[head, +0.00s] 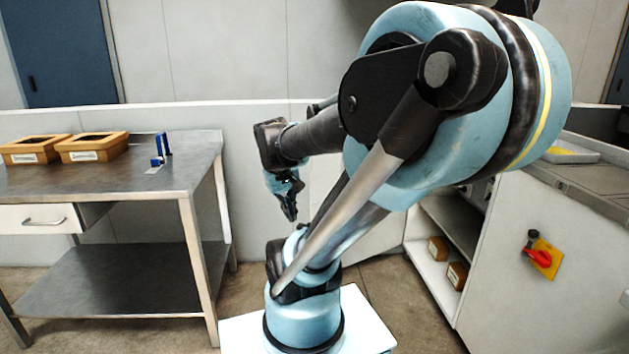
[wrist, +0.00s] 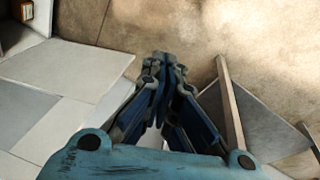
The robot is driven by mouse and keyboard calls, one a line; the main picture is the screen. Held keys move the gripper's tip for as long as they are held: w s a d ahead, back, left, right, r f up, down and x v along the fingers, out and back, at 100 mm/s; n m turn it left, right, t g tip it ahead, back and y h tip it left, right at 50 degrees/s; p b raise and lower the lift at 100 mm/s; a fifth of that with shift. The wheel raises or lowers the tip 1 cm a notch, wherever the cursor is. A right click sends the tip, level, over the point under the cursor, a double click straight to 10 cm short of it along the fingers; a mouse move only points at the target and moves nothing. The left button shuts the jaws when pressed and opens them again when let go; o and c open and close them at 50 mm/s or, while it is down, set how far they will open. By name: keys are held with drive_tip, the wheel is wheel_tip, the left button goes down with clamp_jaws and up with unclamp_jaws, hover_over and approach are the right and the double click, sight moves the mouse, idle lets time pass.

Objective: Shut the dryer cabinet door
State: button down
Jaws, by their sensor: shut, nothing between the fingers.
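The dryer cabinet (head: 490,270) stands at the right in the head view, its front open on shelves with small brown boxes. A pale panel (head: 375,235) that looks like its door stands swung out to the left, partly hidden behind my arm. In the wrist view the door (wrist: 75,68) shows as a white panel at the left, beside the cabinet's opening at the upper left. My gripper (head: 290,212) is shut and empty, pointing down, left of the door. In the wrist view my gripper (wrist: 165,65) is apart from the door's edge.
A steel table (head: 120,180) with a lower shelf and drawer stands at the left, bearing two brown bins (head: 93,148) and a blue item (head: 162,150). A red rotary switch (head: 540,257) juts from the cabinet's side.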

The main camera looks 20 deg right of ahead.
drive_tip(key=w+d+r+g+h, duration=0.1)
drive_tip(key=w+d+r+h, duration=0.2)
drive_tip(key=w, duration=0.8)
drive_tip(key=w+d+r+h, duration=0.1)
drive_tip(key=w+d+h, duration=0.1)
drive_tip(key=w+d, duration=0.65)
drive_tip(key=w+d+r+g+h, duration=0.1)
drive_tip(key=w+d+r+h, duration=0.15)
drive_tip(key=w, duration=1.05)
drive_tip(key=h, duration=0.5)
approach(316, 177)
drive_tip(key=w+r, duration=0.4)
drive_tip(key=r, duration=0.2)
drive_tip(key=w+d+f+m+g+h, duration=0.1)
drive_tip(key=w+f+h, duration=0.15)
drive_tip(key=f, duration=0.35)
drive_tip(key=w+f+m+g+h, duration=0.1)
drive_tip(key=w+f, duration=0.3)
drive_tip(key=f, duration=0.1)
drive_tip(key=shift+s+d+f, duration=0.1)
drive_tip(key=shift+s+d, duration=0.75)
drive_tip(key=shift+d, duration=0.9)
drive_tip(key=shift+s+d, duration=0.85)
drive_tip(key=shift+d, duration=0.95)
drive_tip(key=shift+s+d+f, duration=0.1)
drive_tip(key=shift+s+d, duration=0.7)
drive_tip(key=shift+d, duration=0.95)
